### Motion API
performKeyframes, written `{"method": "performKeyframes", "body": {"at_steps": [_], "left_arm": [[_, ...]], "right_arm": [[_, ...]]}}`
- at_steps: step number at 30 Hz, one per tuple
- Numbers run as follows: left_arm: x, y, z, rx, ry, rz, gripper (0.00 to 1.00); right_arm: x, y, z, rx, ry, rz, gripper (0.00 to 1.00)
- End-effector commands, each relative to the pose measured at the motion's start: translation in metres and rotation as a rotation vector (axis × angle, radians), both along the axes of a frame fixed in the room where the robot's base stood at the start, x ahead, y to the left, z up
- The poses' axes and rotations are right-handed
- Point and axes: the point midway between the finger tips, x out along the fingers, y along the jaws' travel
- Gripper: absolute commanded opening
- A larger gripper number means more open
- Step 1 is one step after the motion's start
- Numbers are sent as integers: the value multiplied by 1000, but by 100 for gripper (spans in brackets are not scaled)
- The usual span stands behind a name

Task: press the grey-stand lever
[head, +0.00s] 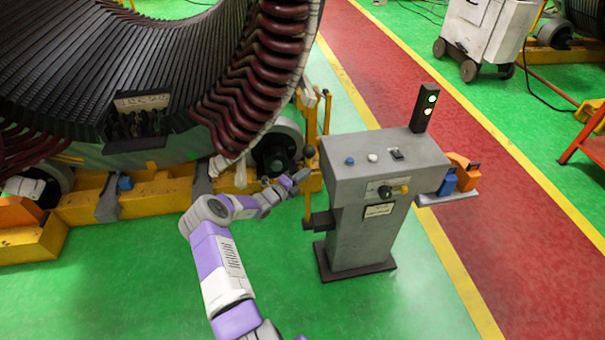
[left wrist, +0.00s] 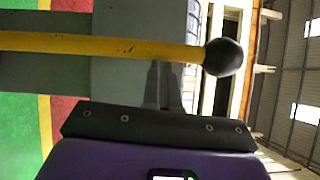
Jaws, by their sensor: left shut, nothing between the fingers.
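The grey stand (head: 365,235) stands upright right of centre in the head view. Its lever (head: 308,203) is a yellow bar on the stand's left side, upright, with a black ball knob (head: 309,152) on top. In the left wrist view the yellow lever (left wrist: 110,45) crosses the picture, its black knob (left wrist: 224,57) at the right end. My left gripper (head: 301,176) is shut and empty, close beside the lever below the knob. Its fingers (left wrist: 168,82) reach up to the lever's edge in the wrist view; I cannot tell whether they touch. My right gripper is out of view.
The stand's top carries buttons and a signal light (head: 424,108); a small shelf (head: 448,198) juts out on its right. The large stator (head: 130,70) on a yellow frame (head: 80,215) fills the upper left. Green floor in front is clear.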

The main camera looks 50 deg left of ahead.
Motion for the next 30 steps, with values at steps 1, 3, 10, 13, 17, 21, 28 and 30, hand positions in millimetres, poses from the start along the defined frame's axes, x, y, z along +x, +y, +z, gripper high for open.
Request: {"method": "performKeyframes", "body": {"at_steps": [1,3,10,13,17,21,28,30], "left_arm": [[1,2,14,8,-15,11,0],[-1,-8,15,7,-13,3,0],[-25,-37,9,4,-5,-21,0],[-50,-38,7,4,-3,-23,0],[-78,-38,5,2,-3,-24,0],[-98,-38,4,2,-3,-26,0],[-111,-39,4,2,-5,-28,0],[-111,-39,4,2,-5,-29,0]], "right_arm": [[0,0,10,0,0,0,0],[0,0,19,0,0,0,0],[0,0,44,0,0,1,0],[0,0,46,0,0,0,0],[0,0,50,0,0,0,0],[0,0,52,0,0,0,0],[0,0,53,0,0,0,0],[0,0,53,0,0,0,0]]}}
